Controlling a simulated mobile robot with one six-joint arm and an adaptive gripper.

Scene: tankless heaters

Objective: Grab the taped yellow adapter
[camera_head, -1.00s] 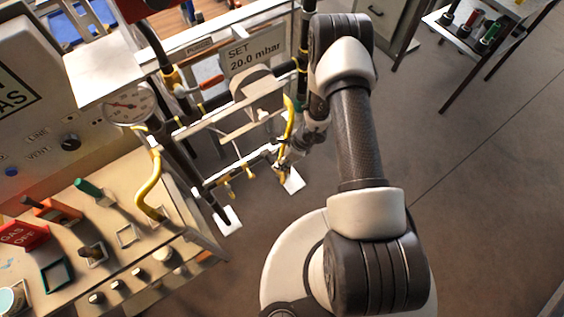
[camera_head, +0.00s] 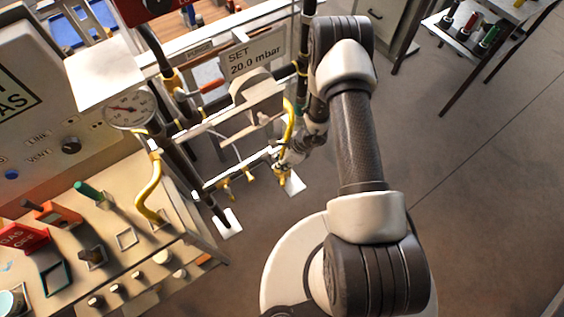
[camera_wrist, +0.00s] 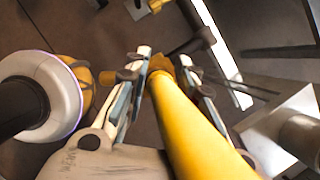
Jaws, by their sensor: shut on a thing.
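In the wrist view a yellow adapter (camera_wrist: 159,64) sits at the end of a thick yellow hose (camera_wrist: 192,125). My gripper (camera_wrist: 164,66) has one finger on each side of the adapter and is shut on it. The fingers hide part of the adapter, and I cannot make out tape on it clearly. In the head view my gripper (camera_head: 281,168) is small, low beside the pipe frame, with the yellow hose (camera_head: 289,118) rising just behind it.
The pipe frame (camera_head: 238,175) with small yellow valves stands left of my gripper. A pressure gauge (camera_head: 128,108), a "SET 20.0 mbar" sign (camera_head: 256,55) and a control bench (camera_head: 115,225) lie further left. The floor to the right is open, with a dark-legged rack (camera_head: 465,35) at top right.

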